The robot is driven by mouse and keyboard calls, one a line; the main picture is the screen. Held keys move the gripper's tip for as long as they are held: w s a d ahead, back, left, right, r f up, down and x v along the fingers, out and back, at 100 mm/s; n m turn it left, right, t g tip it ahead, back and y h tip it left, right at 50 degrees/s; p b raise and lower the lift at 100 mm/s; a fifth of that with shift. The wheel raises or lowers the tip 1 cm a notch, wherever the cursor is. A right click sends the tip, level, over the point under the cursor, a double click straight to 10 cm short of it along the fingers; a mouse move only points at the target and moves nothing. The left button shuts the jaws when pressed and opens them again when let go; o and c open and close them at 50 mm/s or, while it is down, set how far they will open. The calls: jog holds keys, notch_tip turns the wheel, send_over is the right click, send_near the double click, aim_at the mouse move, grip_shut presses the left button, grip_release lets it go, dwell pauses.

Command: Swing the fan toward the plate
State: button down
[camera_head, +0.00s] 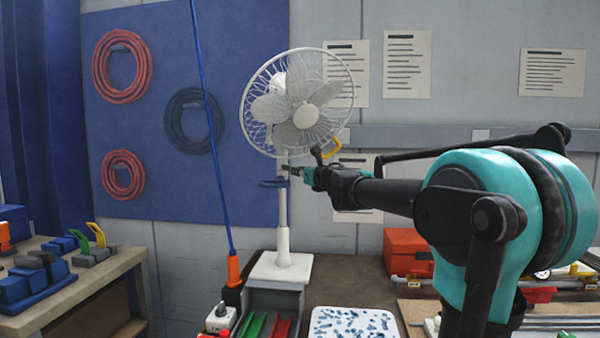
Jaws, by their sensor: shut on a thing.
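The white fan (308,117) stands on a square base at the middle of the workbench. Its caged round head faces forward and slightly right. The plate (355,312), white with blue speckles, lies flat at the bottom centre, in front and to the right of the fan's base; its near edge is cut off. My gripper (286,175) reaches in from the right and is shut at the fan's upper stem, just below the head. A small blue piece (272,183) shows beside the stem there. The fingertips are small, so the exact contact is hard to see.
A blue cord (208,120) hangs left of the fan down to an orange connector (234,270). A grey tray (275,300) with green and red strips sits before the base. A red case (407,252) stands right. A side table (85,285) with blue tools is at left.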

jog(key=c, duration=1.2)
grip_release()
jog(key=v, duration=1.2)
jog(key=shift+f, duration=0.1)
